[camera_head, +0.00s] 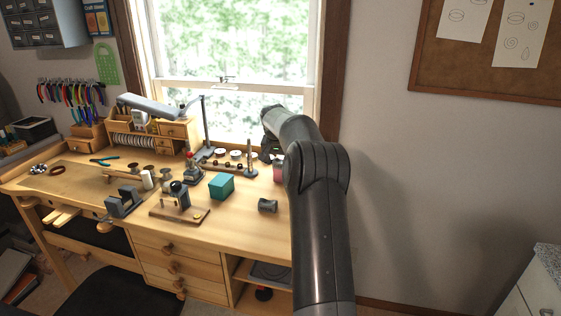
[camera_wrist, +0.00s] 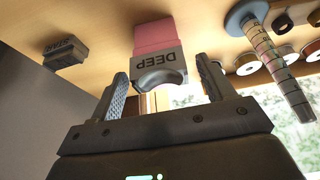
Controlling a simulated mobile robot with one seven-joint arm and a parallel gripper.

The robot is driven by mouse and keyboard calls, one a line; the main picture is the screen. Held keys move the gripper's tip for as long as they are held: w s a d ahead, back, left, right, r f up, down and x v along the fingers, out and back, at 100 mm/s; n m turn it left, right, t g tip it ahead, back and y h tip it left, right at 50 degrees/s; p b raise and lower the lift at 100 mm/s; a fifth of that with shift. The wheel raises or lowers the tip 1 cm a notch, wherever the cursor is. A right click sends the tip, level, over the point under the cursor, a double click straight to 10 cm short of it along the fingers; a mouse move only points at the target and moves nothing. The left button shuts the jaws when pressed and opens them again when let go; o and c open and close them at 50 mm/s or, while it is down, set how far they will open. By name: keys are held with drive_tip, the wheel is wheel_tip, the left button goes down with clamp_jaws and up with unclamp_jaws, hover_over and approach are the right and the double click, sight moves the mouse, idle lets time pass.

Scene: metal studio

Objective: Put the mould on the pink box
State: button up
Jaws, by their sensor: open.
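A grey mould with a rounded notch and the word DEEP (camera_wrist: 160,68) sits against the pink box (camera_wrist: 153,33) in the wrist view, which shows the bench upside down. It appears to rest on top of the box. My gripper (camera_wrist: 162,75) is open, one finger on each side of the mould, with a visible gap on both sides. In the head view the pink box (camera_head: 279,172) shows only partly beside my arm, and the mould cannot be made out there. A second grey lettered block (camera_wrist: 66,52) lies apart on the bench; it also shows in the head view (camera_head: 267,205).
A teal box (camera_head: 221,186) stands on the wooden bench (camera_head: 235,225) left of the pink box. A small vise (camera_head: 124,201) is further left. The bench's front right is mostly clear.

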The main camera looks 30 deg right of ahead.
drive_tip(key=v, duration=1.2)
drive_tip(key=s+a+r+n+t, duration=0.15)
drive_tip(key=s+a+r, duration=0.25)
drive_tip(key=s+a, duration=0.55)
drive_tip(key=s+a+r+n, duration=0.3)
drive_tip(key=s+a+r, duration=0.1)
drive_tip(key=s+a, duration=0.5)
drive_tip(key=s+a+f+n+y, duration=0.1)
drive_tip(key=s+a+f, duration=0.3)
drive_tip(key=s, duration=0.4)
drive_tip(key=s+a+f+n+y, duration=0.1)
drive_tip(key=s+a+f+n, duration=0.1)
drive_tip(key=s, duration=0.6)
drive_tip(key=s+a+f+n+y, duration=0.1)
drive_tip(key=s+a+f, duration=0.4)
drive_tip(key=s, duration=0.4)
drive_tip(key=shift+a+f+t, duration=0.3)
drive_tip(key=shift+f+t, duration=0.1)
drive_tip(key=shift+t, duration=0.05)
